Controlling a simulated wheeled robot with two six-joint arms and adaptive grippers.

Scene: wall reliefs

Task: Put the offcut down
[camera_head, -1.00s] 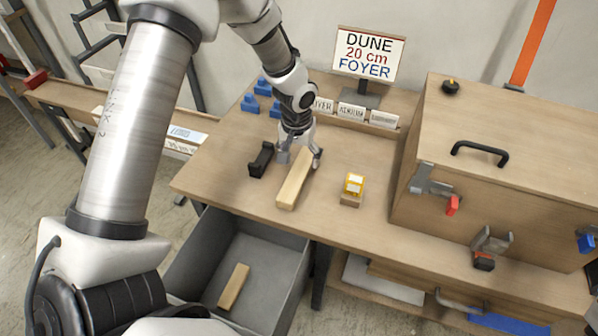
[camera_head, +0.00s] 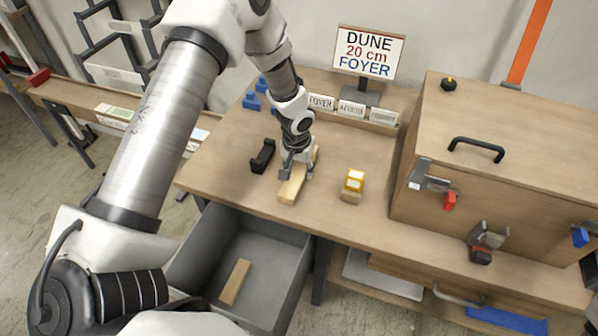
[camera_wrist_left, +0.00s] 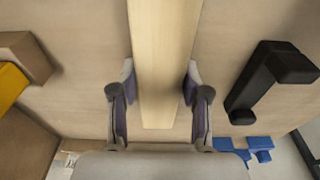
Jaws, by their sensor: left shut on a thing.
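The offcut, a pale wooden block (camera_head: 291,190), is on the workbench top, lying lengthwise between front and back; I cannot tell whether it touches the bench or is held just above it. My left gripper (camera_head: 297,172) is shut on it, one finger on each long side, and hides its middle. In the left wrist view the offcut (camera_wrist_left: 164,50) runs between the two fingers (camera_wrist_left: 158,88). A second pale block (camera_head: 235,282) lies in the grey bin (camera_head: 262,232) below the bench front. My right gripper is not in view.
A black bracket (camera_head: 263,156) lies just left of the offcut, and a yellow-topped small block (camera_head: 353,183) stands to its right. Blue pieces (camera_head: 252,101) and label plates (camera_head: 350,109) are behind. A large wooden box (camera_head: 500,150) fills the right side.

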